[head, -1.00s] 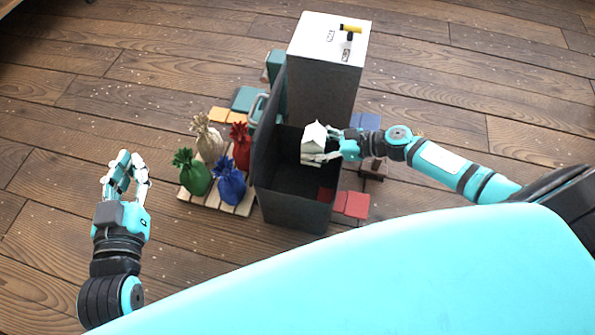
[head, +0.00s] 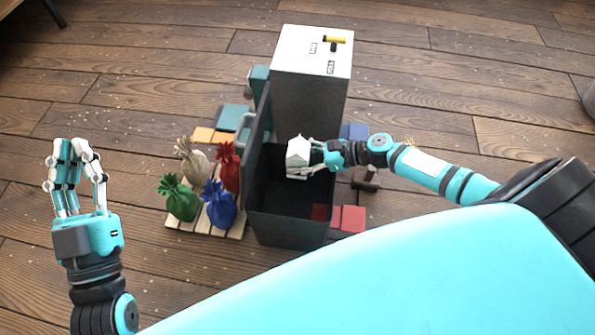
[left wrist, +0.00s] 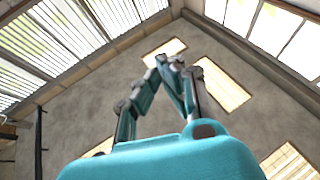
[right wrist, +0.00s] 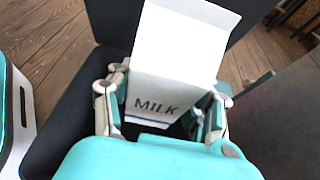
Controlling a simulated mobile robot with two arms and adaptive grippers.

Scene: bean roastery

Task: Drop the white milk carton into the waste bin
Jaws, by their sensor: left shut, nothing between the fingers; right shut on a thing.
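The white milk carton (head: 298,151), marked MILK in the right wrist view (right wrist: 172,85), is held over the opening of the waste bin. My right gripper (head: 306,160) is shut on it, with fingers on both sides of the carton in the right wrist view (right wrist: 160,108). The waste bin (head: 288,231) is a dark open box with its lid (head: 256,140) standing up along the left side. The carton hides part of the bin's inside. My left gripper (head: 75,155) is shut and empty, raised at the far left; its fingertips meet in the left wrist view (left wrist: 170,62).
A grey cabinet (head: 312,95) with a white top stands directly behind the bin. Several tied sacks, including a green one (head: 179,199), stand on a pallet (head: 200,227) left of the bin. Red blocks (head: 352,219) lie right of it.

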